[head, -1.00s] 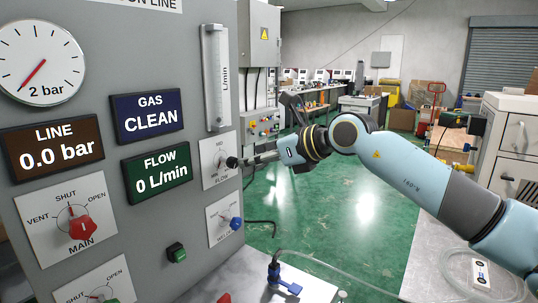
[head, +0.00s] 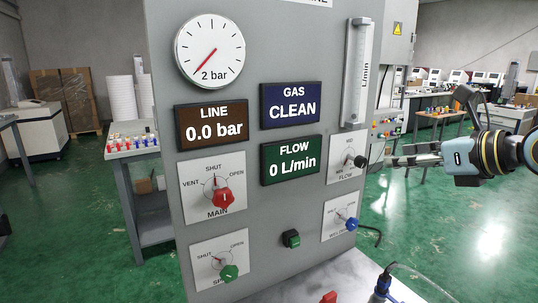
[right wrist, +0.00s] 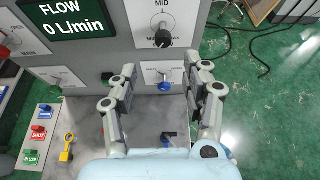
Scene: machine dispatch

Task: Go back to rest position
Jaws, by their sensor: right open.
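My right gripper (head: 388,161) is open and empty, in front of the grey gas panel (head: 260,210). It is just right of the black FLOW knob (head: 358,160), with a small gap that is hard to judge. In the right wrist view the two fingers (right wrist: 162,78) are spread, and the FLOW knob (right wrist: 163,39) lies beyond them, between their tips. The FLOW display (head: 291,160) reads 0 L/min, LINE (head: 212,124) reads 0.0 bar and GAS (head: 291,104) reads CLEAN. My left gripper is not in view.
The panel carries a red MAIN knob (head: 223,198), a green knob (head: 229,272) and a blue knob (head: 351,223). A grey bench top (head: 395,290) juts out below, with a blue fitting (head: 383,286) and hose. Green floor (head: 455,245) is open on the right.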

